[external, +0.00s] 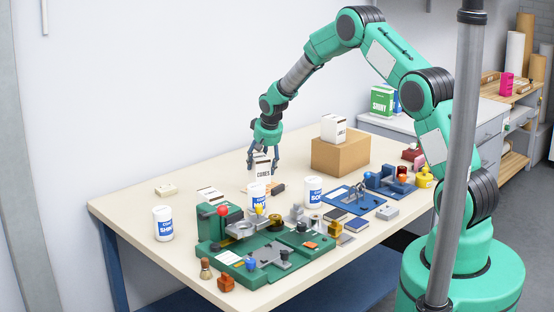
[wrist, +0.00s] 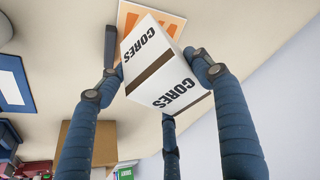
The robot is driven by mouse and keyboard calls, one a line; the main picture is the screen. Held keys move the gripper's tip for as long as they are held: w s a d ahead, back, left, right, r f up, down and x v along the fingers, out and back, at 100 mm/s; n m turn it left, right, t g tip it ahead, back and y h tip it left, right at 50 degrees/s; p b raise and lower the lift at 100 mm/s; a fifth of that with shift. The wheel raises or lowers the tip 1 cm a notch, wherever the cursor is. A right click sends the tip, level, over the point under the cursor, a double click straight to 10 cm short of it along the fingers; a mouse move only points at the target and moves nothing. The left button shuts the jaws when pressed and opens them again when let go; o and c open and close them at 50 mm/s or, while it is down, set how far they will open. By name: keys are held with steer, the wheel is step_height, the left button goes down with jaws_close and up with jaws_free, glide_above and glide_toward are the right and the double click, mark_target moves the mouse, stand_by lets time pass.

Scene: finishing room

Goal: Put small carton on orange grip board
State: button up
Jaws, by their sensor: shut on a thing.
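The small carton (external: 262,171), white with a brown stripe and the word CORES, is held by my gripper (external: 263,155) above the table. In the wrist view the carton (wrist: 165,85) sits tilted between the blue fingers of my gripper (wrist: 155,72), which are shut on it. The orange grip board (wrist: 140,12), orange with a pale border, lies on the table beyond the carton in the wrist view, partly hidden by it. In the external view the board is mostly hidden, and I cannot tell the gap between carton and table.
A green fixture board (external: 265,262) with several parts fills the near table. White canisters (external: 163,223) stand around it. A brown box (external: 340,153) with another white carton (external: 333,128) on top stands to the right. A blue board (external: 353,199) lies nearer. The back left table is mostly clear.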

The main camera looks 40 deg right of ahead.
steer(key=shift+f, duration=1.7)
steer(key=shift+f+b, duration=0.2)
steer(key=shift+b, duration=0.15)
steer(key=o, duration=1.3)
steer(key=shift+o, duration=0.2)
steer(key=shift+r, duration=0.2)
steer(key=shift+p+v, duration=0.7)
steer(key=shift+v, duration=5.25)
